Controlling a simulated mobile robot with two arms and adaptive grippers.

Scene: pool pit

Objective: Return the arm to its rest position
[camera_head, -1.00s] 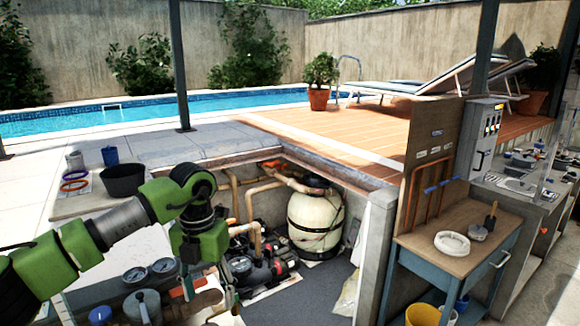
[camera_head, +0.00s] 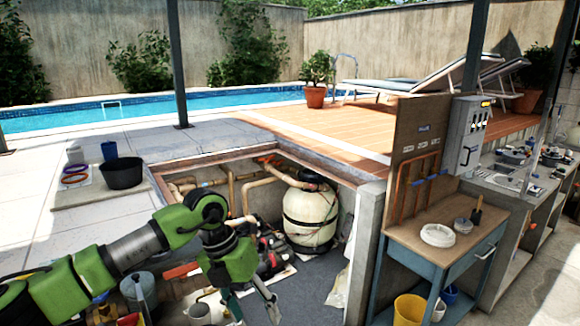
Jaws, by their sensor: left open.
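My left arm (camera_head: 130,245), green and grey, comes in from the lower left and bends down at the wrist. My left gripper (camera_head: 252,309) points down over the front of the sunken equipment pit, at the bottom of the head view. Its two fingers are spread apart, and I see nothing between them. The gripper and wrist hide part of the pump (camera_head: 272,252) behind them. My right gripper is not in view.
A cream filter tank (camera_head: 310,217) and pipes (camera_head: 262,183) stand in the pit. A black tub (camera_head: 121,173) sits on the left ledge. On the right, a blue workbench (camera_head: 455,256) bears a white ring (camera_head: 437,235).

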